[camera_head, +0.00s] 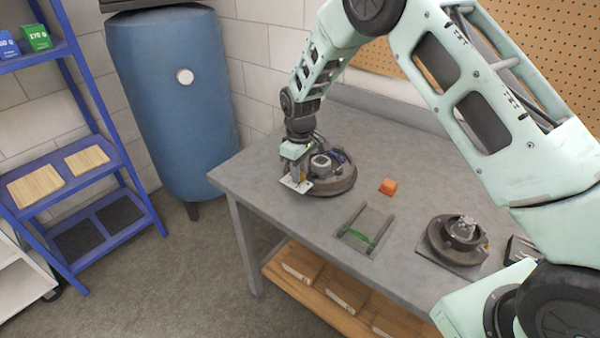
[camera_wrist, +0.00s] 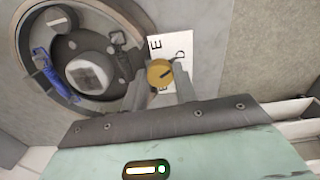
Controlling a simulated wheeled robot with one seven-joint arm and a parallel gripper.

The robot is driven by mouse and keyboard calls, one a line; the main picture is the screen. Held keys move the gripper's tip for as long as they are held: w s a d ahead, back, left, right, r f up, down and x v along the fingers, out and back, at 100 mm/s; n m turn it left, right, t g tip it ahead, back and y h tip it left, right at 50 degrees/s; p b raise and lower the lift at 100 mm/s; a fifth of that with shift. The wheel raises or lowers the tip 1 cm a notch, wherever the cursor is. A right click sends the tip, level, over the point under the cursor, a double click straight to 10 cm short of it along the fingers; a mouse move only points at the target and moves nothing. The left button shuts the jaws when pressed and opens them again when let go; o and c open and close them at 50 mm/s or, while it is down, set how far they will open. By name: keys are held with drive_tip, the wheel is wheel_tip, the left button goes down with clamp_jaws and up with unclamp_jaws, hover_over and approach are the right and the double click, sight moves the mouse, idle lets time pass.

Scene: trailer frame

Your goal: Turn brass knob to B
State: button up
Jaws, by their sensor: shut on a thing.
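The brass knob (camera_wrist: 160,73) shows in the wrist view as a round yellow disc with a dark pointer line slanting up to the right. It sits on a white plate (camera_wrist: 172,46) with the letters E and D readable; other letters are hidden, and I cannot see a B. My gripper (camera_wrist: 161,78) is shut on the knob, with one finger on each side. In the head view my gripper (camera_head: 297,178) is low over the white plate (camera_head: 299,187), beside a round dark fixture (camera_head: 343,186); the knob cannot be made out there.
A blue tank (camera_head: 172,110) stands behind left.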

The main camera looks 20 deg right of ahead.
drive_tip(key=m, duration=0.3)
drive_tip(key=shift+m+b, duration=0.3)
drive_tip(key=shift+b, duration=0.05)
drive_tip(key=m, duration=0.3)
drive_tip(key=shift+m, duration=0.3)
drive_tip(key=m, duration=1.2)
drive_tip(key=shift+w+r+p, duration=0.1)
drive_tip(key=shift+p, duration=0.25)
drive_tip(key=m+p, duration=0.1)
drive_tip(key=m, duration=0.3)
drive_tip(key=shift+m, duration=0.3)
drive_tip(key=o, duration=1)
